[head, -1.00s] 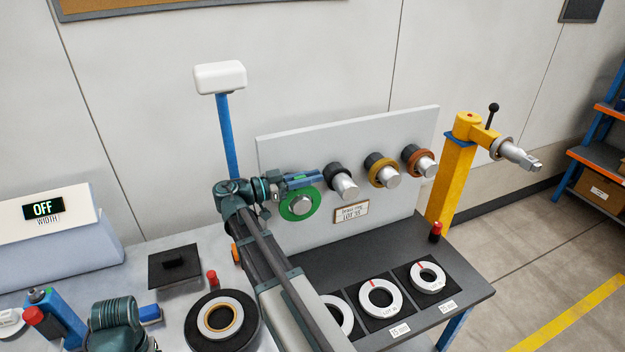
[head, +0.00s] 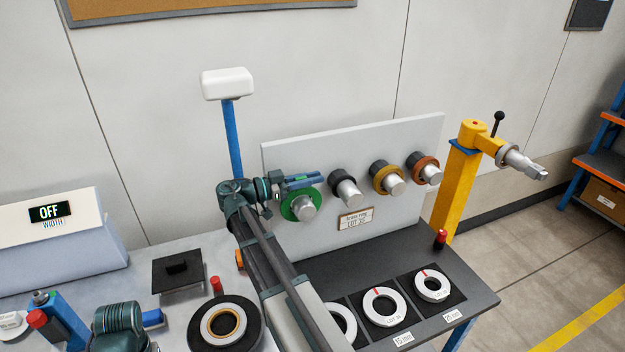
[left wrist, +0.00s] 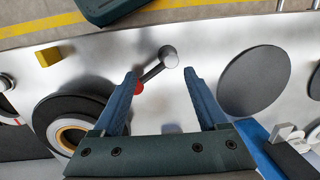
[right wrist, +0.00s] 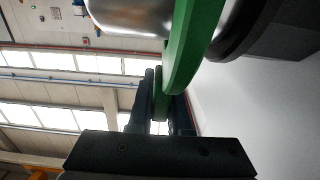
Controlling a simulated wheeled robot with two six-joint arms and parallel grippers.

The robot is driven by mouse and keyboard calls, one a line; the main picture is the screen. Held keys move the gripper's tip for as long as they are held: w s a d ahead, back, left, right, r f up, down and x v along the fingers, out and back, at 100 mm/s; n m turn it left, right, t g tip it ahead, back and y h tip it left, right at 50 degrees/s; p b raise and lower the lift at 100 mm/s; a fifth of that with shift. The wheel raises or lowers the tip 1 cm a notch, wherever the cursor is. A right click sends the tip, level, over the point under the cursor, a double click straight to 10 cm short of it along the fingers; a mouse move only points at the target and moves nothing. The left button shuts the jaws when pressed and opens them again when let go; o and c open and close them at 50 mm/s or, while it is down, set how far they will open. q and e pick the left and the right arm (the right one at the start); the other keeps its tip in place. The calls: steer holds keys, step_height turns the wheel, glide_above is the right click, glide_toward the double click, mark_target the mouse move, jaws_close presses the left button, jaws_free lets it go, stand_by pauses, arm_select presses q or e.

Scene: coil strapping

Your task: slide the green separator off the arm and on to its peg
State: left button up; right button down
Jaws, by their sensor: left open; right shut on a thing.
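The green separator (head: 289,204) is a flat ring around the leftmost silver peg (head: 305,209) on the grey upright board. The peg's end sticks out through it. My right gripper (head: 303,181) is at the ring's upper edge and shut on it. In the right wrist view the green separator (right wrist: 192,45) runs down between the fingers (right wrist: 161,100), beside the silver peg (right wrist: 130,12). The yellow post's arm (head: 522,162) at the right carries no ring. My left gripper (left wrist: 161,78) is open and empty above the bench; its fingers are not clear in the head view.
White rings (head: 385,306) lie on dark pads at the front.

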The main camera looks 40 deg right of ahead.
steer(key=shift+w+d, duration=0.3)
steer(key=shift+w, duration=0.65)
steer(key=c, duration=0.8)
jaws_free()
steer(key=shift+o, duration=0.2)
steer(key=v, duration=1.3)
steer(key=shift+a, duration=0.35)
